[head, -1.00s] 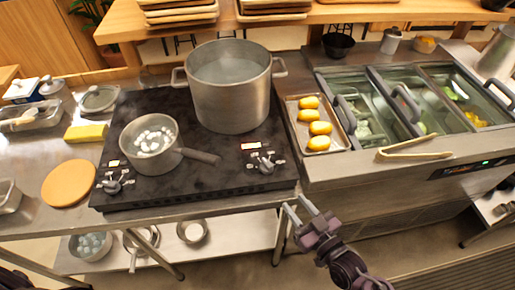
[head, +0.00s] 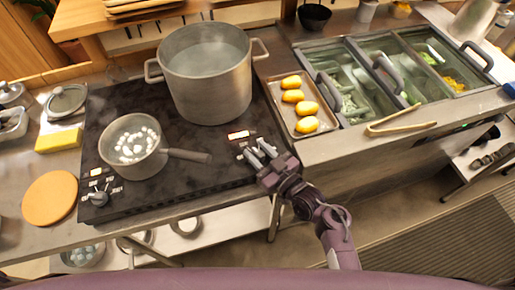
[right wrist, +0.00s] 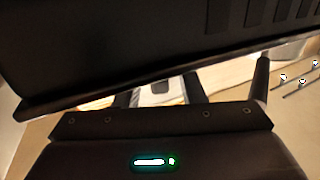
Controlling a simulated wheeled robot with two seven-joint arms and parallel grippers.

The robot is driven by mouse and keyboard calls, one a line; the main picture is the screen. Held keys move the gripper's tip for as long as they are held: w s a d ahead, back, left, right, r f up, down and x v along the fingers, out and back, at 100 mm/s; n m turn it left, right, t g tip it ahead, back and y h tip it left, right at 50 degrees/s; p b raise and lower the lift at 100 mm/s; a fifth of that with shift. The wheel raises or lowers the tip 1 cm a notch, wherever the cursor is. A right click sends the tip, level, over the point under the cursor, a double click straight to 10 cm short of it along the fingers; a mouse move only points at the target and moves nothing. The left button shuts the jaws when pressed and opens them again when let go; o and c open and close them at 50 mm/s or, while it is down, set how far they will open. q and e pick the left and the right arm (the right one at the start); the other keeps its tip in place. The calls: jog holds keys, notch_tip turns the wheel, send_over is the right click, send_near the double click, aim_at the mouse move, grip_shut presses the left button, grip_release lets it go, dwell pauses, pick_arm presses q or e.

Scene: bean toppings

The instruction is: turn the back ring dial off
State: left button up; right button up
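The black stove (head: 190,190) has two dials on its front part. The left dial (head: 98,197) is in plain sight, below the small pan. The right dial, below the large pot, is mostly covered by my right gripper (head: 256,150) in the head view. A lit red-and-white label (head: 238,134) sits just behind it. My right gripper's fingers are apart and reach over the right dial's spot. I cannot tell whether they touch it. The wrist view shows the two fingers (right wrist: 158,95) apart, with no dial clear between them. My left gripper is out of view.
A large pot of water (head: 205,75) stands at the stove's back. A small pan (head: 138,165) of white balls stands front left, its handle pointing toward the right dial. A tray (head: 279,100) of yellow pieces and tongs (head: 400,129) lie to the right.

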aim_at(258, 152)
jog(key=shift+w+a, duration=0.1)
grip_shut()
pick_arm(q)
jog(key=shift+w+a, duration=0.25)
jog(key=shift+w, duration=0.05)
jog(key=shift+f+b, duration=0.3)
jog(key=shift+b, duration=0.05)
pick_arm(e)
jog(key=shift+n+g+y, duration=0.7)
jog(key=shift+g+y, duration=0.2)
grip_release()
